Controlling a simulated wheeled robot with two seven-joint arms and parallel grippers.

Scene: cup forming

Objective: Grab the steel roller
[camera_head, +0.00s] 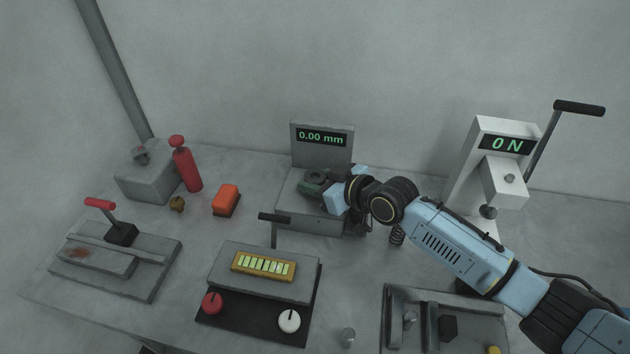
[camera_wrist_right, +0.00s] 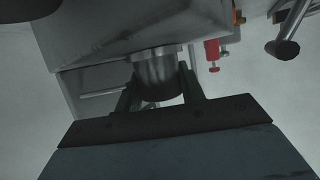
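My right gripper (camera_head: 325,188) is at the gauge block with the 0.00 mm display, its tips close to a dark rounded part (camera_head: 313,182). In the right wrist view its fingers (camera_wrist_right: 160,82) stand apart, one on each side of a dark metal cylinder (camera_wrist_right: 156,72). I cannot tell whether they touch it or whether it is the steel roller. A small upright steel cylinder (camera_head: 348,338) stands at the table's front, away from the gripper. My left gripper is not in view.
The gauge display (camera_head: 321,138) rises behind my right gripper. A press with an ON-like display (camera_head: 508,145) stands at right. A metal tray (camera_head: 395,300) is at front right, a dial panel (camera_head: 245,323) at front centre. A red-handled lever fixture (camera_head: 100,205) and orange block (camera_head: 226,198) are left.

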